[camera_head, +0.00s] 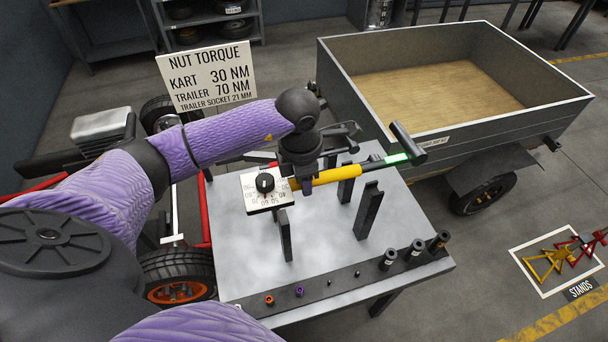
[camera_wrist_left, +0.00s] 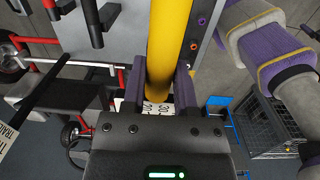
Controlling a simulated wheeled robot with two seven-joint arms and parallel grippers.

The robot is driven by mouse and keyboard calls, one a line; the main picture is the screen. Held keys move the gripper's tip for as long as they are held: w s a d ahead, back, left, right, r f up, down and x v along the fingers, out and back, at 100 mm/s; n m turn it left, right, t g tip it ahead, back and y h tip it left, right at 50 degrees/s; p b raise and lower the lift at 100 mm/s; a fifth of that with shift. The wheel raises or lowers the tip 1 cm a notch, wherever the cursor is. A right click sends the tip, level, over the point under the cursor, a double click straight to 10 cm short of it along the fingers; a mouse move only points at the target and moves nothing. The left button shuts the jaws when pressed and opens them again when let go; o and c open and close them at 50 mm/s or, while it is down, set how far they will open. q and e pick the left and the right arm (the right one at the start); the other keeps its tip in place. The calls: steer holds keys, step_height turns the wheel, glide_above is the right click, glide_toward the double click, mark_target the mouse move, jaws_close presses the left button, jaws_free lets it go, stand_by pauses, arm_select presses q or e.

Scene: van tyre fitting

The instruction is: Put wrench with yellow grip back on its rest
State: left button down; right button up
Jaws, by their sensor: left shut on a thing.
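The wrench with the yellow grip (camera_head: 338,177) has a dark shaft, a green lit band and a black head (camera_head: 406,143) at its right end. My left gripper (camera_head: 306,182) is shut around the yellow grip near its left end and holds it above the grey table. The grip also shows between the left fingers in the left wrist view (camera_wrist_left: 168,50). Contact between wrench and posts cannot be told. My right gripper is not in view.
A white dial box (camera_head: 262,192) with a black knob is beside the left gripper. Sockets (camera_head: 388,258) and small coloured nuts line the grey table's (camera_head: 330,265) front strip. A trailer (camera_head: 450,130) stands behind right, a kart wheel (camera_head: 178,280) at left.

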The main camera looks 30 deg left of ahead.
arm_select(q)
steer(key=shift+w, duration=0.2)
steer(key=shift+s+r, duration=0.15)
steer(key=shift+s, duration=0.05)
steer(key=shift+s+a, duration=0.1)
step_height(320, 180, down, 6)
steer(key=b, duration=0.4)
steer(key=shift+r+b, duration=0.2)
steer(key=shift+b, duration=0.2)
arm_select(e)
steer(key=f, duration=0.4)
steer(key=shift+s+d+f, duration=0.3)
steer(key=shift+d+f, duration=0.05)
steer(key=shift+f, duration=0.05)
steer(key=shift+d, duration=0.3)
arm_select(q)
steer(key=shift+f, duration=0.1)
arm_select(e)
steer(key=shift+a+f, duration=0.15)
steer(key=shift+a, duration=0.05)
